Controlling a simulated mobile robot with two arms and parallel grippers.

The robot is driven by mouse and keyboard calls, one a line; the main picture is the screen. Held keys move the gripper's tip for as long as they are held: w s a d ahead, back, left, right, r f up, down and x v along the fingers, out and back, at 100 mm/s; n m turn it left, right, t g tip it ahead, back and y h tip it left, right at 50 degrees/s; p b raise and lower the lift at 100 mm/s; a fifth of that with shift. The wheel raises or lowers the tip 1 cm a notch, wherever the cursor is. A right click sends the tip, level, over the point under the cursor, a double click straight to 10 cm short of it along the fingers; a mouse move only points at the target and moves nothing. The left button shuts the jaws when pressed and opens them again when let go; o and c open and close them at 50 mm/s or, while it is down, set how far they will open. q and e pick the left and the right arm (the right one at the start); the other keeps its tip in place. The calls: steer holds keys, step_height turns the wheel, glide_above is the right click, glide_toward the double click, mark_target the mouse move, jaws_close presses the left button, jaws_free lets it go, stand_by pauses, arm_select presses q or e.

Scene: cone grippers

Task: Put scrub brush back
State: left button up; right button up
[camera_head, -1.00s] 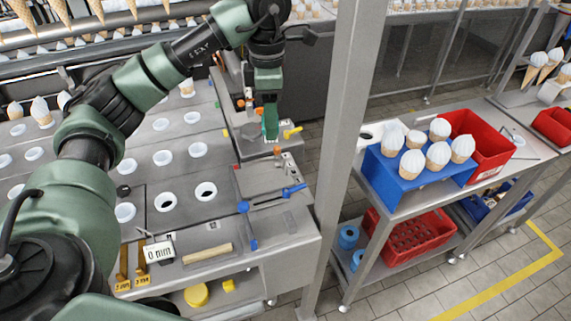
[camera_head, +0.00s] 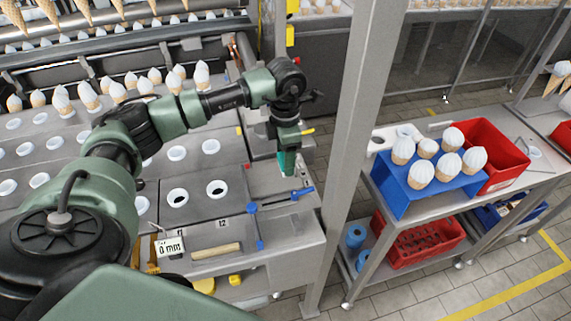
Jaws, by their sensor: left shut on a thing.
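My left gripper (camera_head: 287,150) points down over the right end of the steel worktop. It is shut on a small teal-green thing (camera_head: 287,163), which looks like the scrub brush. The gripper hides part of it, and its bristles are too small to make out. It hangs near the blue-handled bar (camera_head: 280,199); I cannot tell whether it touches the surface. My right gripper is not in view.
A grey post (camera_head: 348,150) stands just right of the worktop. Beyond it, a cart carries a blue cone holder (camera_head: 415,190) and a red bin (camera_head: 490,150). A beige wooden bar (camera_head: 216,250) lies at the worktop's front, beside the "0 mm" tag (camera_head: 171,247).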

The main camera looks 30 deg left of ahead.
arm_select(q)
step_height(320, 180, down, 4)
steer(key=shift+s+r+p, duration=0.1)
steer(key=shift+r+p, duration=0.15)
steer(key=shift+p, duration=0.3)
steer(key=shift+f, duration=0.45)
steer(key=shift+f, duration=0.1)
steer(key=o, duration=1.3)
